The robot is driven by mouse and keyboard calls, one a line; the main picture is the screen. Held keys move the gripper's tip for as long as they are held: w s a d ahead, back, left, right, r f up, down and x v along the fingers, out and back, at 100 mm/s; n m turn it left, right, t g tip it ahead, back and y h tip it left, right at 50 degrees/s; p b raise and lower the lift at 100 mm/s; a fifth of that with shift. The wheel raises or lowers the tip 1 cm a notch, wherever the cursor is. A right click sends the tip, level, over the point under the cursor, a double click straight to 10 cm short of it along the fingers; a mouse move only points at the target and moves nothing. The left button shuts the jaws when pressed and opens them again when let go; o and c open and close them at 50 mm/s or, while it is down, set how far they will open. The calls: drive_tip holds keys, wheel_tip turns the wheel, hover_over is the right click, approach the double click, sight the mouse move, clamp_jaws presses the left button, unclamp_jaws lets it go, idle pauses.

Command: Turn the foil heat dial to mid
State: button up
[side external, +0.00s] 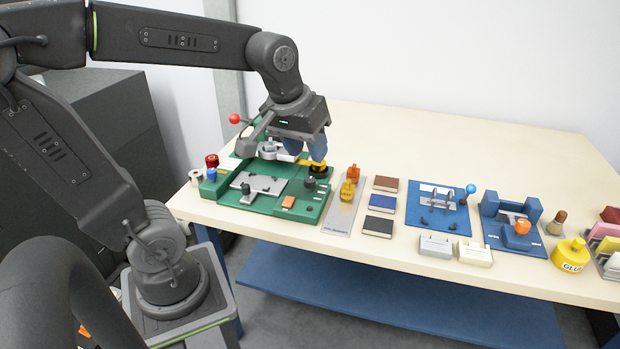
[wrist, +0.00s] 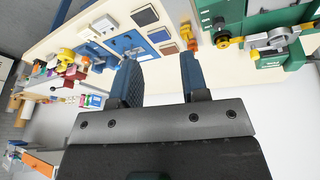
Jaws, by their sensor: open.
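The green foil press (side external: 235,190) stands at the left end of the bench. A dark round dial with yellow at its base (side external: 318,168) sits at its back right. A smaller black knob (side external: 310,183) is just in front of that dial. I cannot read any mark or setting, nor tell from a label which one is the heat dial. My gripper (side external: 307,155) is open and empty, with its blue fingers above the press's back right, close to the yellow-based dial. In the wrist view the fingers (wrist: 160,62) are apart, and the press (wrist: 265,18) is at the upper right.
A red-ball lever (side external: 234,118) rises at the press's back left. Right of the press are a grey plate (side external: 341,215) with orange-yellow handled tools, three small books (side external: 381,201), blue fixtures (side external: 439,205) and a glue pot (side external: 569,254). The bench's back is bare.

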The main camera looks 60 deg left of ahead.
drive_tip(key=o, duration=0.3)
drive_tip(key=w+a+f+n+g, duration=0.2)
drive_tip(key=w+a+n, duration=0.4)
drive_tip(key=a, duration=0.3)
drive_tip(key=shift+w+a+f+n, duration=0.35)
drive_tip(key=shift+w+f, duration=0.1)
drive_tip(key=shift+w, duration=0.35)
drive_tip(key=n+g, duration=0.2)
drive_tip(key=n, duration=0.4)
hover_over(310, 179)
wheel_tip(310, 179, down, 6)
drive_tip(key=shift+m+h, duration=0.25)
drive_tip(key=shift+h, duration=0.15)
wheel_tip(310, 179, down, 14)
drive_tip(key=shift+r, duration=0.25)
drive_tip(key=c, duration=0.9)
